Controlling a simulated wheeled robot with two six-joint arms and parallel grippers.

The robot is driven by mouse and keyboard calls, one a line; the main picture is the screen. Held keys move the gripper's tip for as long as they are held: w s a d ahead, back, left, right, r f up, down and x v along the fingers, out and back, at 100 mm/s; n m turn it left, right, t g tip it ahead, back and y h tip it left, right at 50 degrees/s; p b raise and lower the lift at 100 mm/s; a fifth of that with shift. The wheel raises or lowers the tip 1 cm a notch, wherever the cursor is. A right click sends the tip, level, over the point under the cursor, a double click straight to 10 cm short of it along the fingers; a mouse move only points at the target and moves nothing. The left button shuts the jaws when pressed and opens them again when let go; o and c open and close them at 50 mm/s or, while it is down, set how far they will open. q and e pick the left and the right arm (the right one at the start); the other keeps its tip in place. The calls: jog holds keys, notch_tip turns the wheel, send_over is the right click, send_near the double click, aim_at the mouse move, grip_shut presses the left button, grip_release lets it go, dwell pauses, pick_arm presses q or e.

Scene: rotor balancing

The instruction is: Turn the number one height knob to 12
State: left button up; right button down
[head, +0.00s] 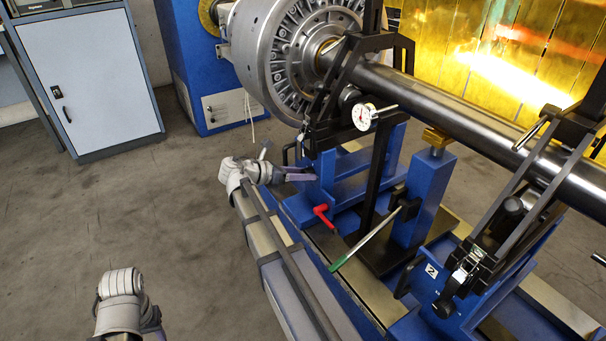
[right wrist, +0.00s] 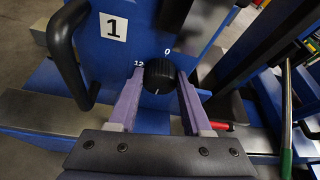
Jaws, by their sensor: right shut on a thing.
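The black number one height knob (right wrist: 160,76) sits on a blue panel under a white label "1" (right wrist: 113,27). A "12" is printed at its upper left and a "0" above it. A small white mark shows at its lower edge, away from both numbers. My right gripper (right wrist: 161,78) is shut on the knob, a purple finger on each side. In the head view my right gripper (head: 300,174) reaches the blue stand (head: 322,178) from the left; the knob itself cannot be made out there. Only part of my left arm shows, at the bottom left.
A black loop handle (right wrist: 68,50) is close left of the knob. The rotor shaft (head: 440,110) lies above. Floor at left is clear up to a cabinet (head: 88,75).

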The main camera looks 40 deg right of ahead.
jog(key=shift+s+a+f+m+t+h+b, duration=0.15)
jog(key=shift+m+t+h+b, duration=0.25)
jog(key=shift+m+t+b, duration=1.15)
jog(key=shift+s+d+f+m+t+h+b, duration=0.15)
jog(key=shift+m+t+h+b, duration=0.4)
jog(key=shift+m, duration=1.75)
jog(key=shift+s+a+m+t+h+b, duration=0.1)
jog(key=shift+s+m+t+h+b, duration=0.15)
jog(key=shift+m+t+b, duration=1)
jog(key=shift+m+p, duration=0.35)
jog(key=shift+m, duration=0.45)
jog(key=shift+r, duration=0.1)
jog(key=shift+c, duration=1.7)
grip_release()
jog(key=shift+w, duration=0.1)
jog(key=v, duration=0.7)
jog(key=shift+a+p, duration=0.4)
jog(key=shift+p, duration=0.05)
